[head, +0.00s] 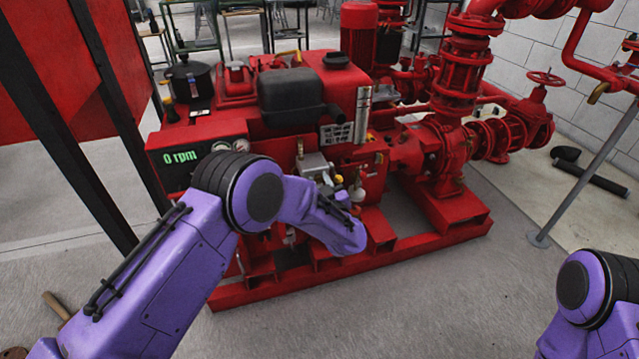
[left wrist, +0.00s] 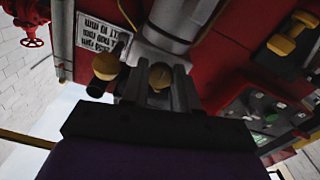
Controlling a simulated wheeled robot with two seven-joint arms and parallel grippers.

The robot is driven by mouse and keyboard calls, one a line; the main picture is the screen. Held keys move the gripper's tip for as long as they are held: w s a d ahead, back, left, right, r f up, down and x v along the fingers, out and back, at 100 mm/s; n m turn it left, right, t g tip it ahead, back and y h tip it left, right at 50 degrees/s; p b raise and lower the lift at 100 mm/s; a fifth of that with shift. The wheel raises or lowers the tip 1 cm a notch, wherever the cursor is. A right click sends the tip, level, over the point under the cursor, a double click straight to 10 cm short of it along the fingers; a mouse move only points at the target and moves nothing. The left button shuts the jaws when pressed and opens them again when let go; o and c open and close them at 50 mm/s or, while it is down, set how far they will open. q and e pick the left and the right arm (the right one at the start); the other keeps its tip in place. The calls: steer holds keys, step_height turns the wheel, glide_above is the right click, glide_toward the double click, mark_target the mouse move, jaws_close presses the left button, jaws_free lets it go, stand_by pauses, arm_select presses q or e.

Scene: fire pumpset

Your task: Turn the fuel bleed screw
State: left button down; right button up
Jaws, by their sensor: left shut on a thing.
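In the left wrist view the fuel bleed screw appears to be the round brass head (left wrist: 160,75), with a slot across it. My left gripper (left wrist: 166,83) has its two grey fingers on either side of this head and is shut on it. A second brass knob (left wrist: 105,66) sits just to the left, outside the fingers. In the head view my left arm reaches to the front of the red engine (head: 310,95), and its purple wrist hides much of the hand. My right arm (head: 590,290) shows at the lower right; its gripper is out of view.
A panel reading 0 rpm (head: 180,157) is on the engine's left. A black tank (head: 292,95) sits above the work spot. Red pump pipework (head: 455,70) stands to the right. A yellow-handled part (left wrist: 292,35) is in the wrist view. The floor in front is mostly clear.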

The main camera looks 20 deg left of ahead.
arm_select(q)
steer(key=shift+n, duration=0.3)
steer(key=n, duration=0.4)
steer(key=shift+f+n, duration=0.1)
steer(key=shift+n, duration=0.2)
steer(key=n+b, duration=0.1)
steer(key=n, duration=0.3)
steer(key=shift+n, duration=0.3)
steer(key=n+b, duration=0.1)
steer(key=n, duration=0.3)
steer(key=shift+n, duration=0.3)
steer(key=shift+n+b, duration=0.85)
steer(key=shift+n, duration=1.65)
steer(key=shift+s, duration=0.1)
steer(key=c, duration=1.1)
jaws_free()
